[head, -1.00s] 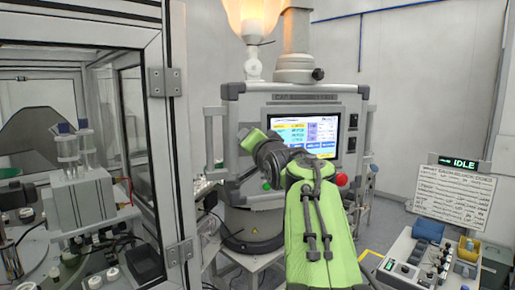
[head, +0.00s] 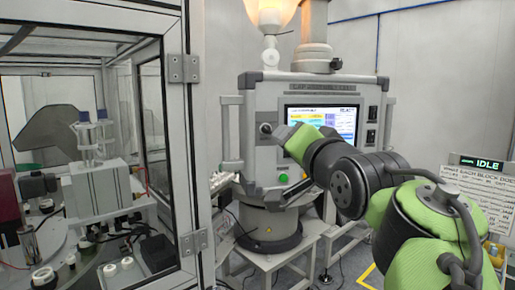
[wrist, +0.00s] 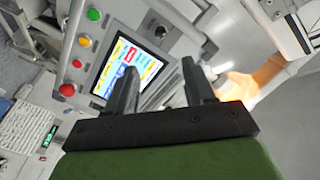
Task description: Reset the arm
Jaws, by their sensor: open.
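My gripper (wrist: 160,60) shows in the wrist view with its two dark fingers apart and nothing between them. Beyond the fingers is the control panel's lit screen (wrist: 128,68); the fingers overlap its edge in the picture, and I cannot tell the gap. In the head view my green and black arm reaches in from the lower right, its wrist in front of the control panel (head: 265,100). The fingers cannot be made out there. The arm covers the lower right of the panel and part of its screen (head: 340,122).
A glass-walled booth with a grey frame post (head: 190,120) stands at the left. A green button (head: 283,178) is on the panel; a red button (wrist: 67,90) shows in the wrist view. An IDLE sign (head: 487,164) and a whiteboard (head: 480,188) are at the right.

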